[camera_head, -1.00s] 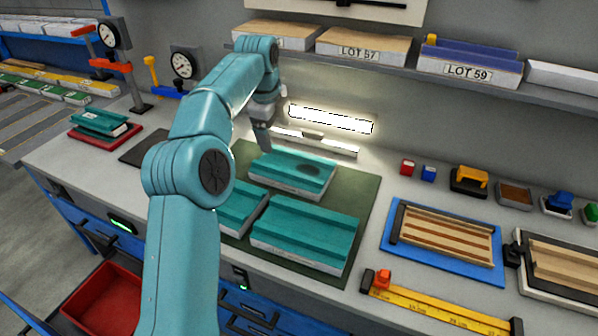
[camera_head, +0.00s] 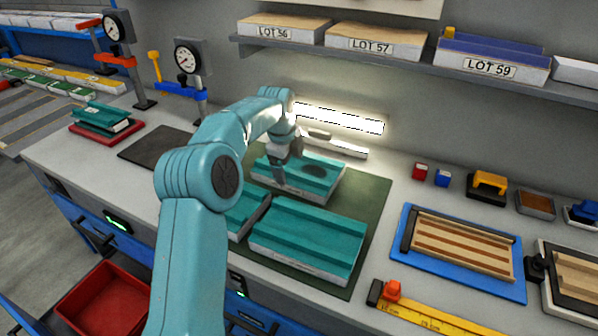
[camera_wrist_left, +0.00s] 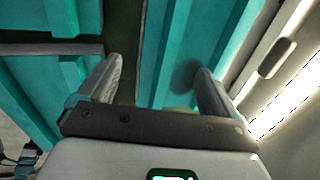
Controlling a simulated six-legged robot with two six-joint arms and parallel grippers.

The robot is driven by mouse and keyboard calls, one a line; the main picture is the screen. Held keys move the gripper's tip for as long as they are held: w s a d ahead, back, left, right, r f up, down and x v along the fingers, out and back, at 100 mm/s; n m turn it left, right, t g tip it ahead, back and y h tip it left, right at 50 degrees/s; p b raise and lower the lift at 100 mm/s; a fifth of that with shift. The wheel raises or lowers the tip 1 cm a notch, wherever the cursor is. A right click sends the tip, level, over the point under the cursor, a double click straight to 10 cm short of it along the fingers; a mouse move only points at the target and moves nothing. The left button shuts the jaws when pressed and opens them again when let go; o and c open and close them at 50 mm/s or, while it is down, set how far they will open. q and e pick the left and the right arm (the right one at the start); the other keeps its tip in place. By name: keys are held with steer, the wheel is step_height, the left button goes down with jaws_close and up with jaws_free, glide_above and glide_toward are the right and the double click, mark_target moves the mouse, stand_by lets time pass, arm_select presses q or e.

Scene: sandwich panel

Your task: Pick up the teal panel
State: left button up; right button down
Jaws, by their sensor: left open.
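Several teal panels lie on a dark green mat (camera_head: 372,200). The back teal panel (camera_head: 325,172) has a dark round patch on top. A larger teal panel (camera_head: 308,238) lies in front, and another teal panel (camera_head: 243,212) is partly hidden behind my left arm. My left gripper (camera_head: 280,180) is over the left part of the back panel, pointing down. In the left wrist view, the open fingers (camera_wrist_left: 155,85) frame the near edge of the back panel (camera_wrist_left: 185,50) and a strip of mat. I cannot tell whether they touch it. My right gripper is not in view.
A lit lamp bar (camera_head: 340,120) and a pale bar lie behind the back panel, close to my gripper. A shelf with lot boxes (camera_head: 375,42) hangs above. A blue tray (camera_head: 465,252) with wooden strips stands to the right. A dial gauge stand (camera_head: 188,60) stands at the left.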

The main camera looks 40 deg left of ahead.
mark_target(292, 176)
arm_select(q)
steer(key=x, duration=0.5)
steer(key=shift+w, duration=0.15)
steer(key=shift+d+r, duration=0.15)
steer(key=shift+r, duration=0.05)
steer(key=c, duration=1.5)
